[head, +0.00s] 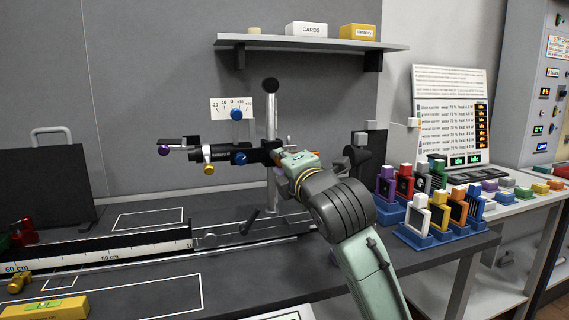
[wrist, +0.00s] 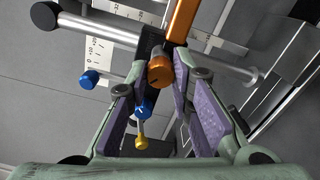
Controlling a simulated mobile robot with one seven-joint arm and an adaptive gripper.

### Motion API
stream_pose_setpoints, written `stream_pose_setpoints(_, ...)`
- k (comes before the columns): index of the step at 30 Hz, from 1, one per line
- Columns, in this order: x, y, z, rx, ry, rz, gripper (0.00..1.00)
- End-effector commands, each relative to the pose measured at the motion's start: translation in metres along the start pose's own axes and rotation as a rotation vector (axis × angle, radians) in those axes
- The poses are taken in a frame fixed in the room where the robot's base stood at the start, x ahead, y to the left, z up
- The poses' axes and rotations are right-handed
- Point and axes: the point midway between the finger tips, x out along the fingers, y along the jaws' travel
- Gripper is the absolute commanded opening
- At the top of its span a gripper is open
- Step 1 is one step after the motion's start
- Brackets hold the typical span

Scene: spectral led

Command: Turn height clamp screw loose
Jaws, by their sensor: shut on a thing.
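An orange knob (wrist: 160,70), which appears to be the height clamp screw, sits on the black block (wrist: 150,40) around the silver post (head: 271,115). My gripper (wrist: 157,72) has its purple-padded fingers on either side of the knob and is shut on it. In the head view, my gripper (head: 282,158) reaches the clamp from the right and hides most of the knob. A black arm (head: 238,156) runs left from the post with blue and yellow knobs. The blue knob (wrist: 143,110) and yellow knob (wrist: 141,142) show between my fingers.
A white scale card (head: 225,103) with another blue knob (head: 237,114) is behind the arm. A ruler rail (head: 130,259) lies along the bench. Several coloured holders stand in blue trays (head: 423,240) at right. A shelf (head: 310,43) hangs above.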

Motion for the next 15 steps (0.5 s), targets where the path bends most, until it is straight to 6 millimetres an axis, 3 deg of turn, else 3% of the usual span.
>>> stream_pose_setpoints(9,0.0000,0.0001,-0.0004,0.000,0.001,0.000,0.41)
stream_pose_setpoints(15,0.0000,0.0001,-0.0001,0.001,0.000,0.000,0.41)
